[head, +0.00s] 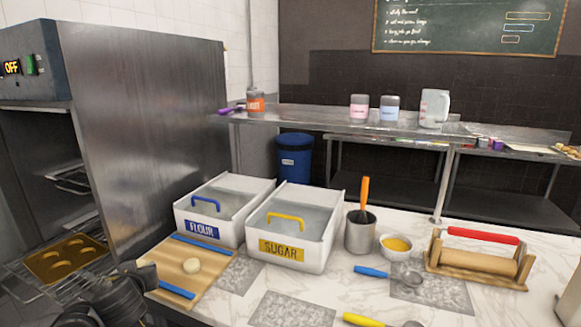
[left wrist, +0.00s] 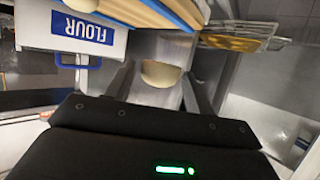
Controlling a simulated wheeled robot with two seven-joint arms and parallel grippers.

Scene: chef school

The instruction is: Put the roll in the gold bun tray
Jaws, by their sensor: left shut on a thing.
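My left gripper (head: 136,272) is at the left edge of the cutting board, between the board and the oven. In the left wrist view it is shut on a pale tan roll (left wrist: 162,74), which sits between the two fingers. In the head view the held roll is mostly hidden by the gripper. The gold bun tray (head: 88,247) with several round hollows lies on an oven rack to the left; it also shows in the left wrist view (left wrist: 230,43). A grey part at the right edge seems to be my right gripper (head: 566,298); its jaws cannot be made out.
A pale dough ball (head: 191,266) lies on the wooden cutting board (head: 172,264) with blue strips. The flour bin (head: 203,231) and sugar bin (head: 285,250) stand behind it. The steel oven side (head: 150,120) rises behind the gripper. Rack wires (head: 75,182) cross the open oven.

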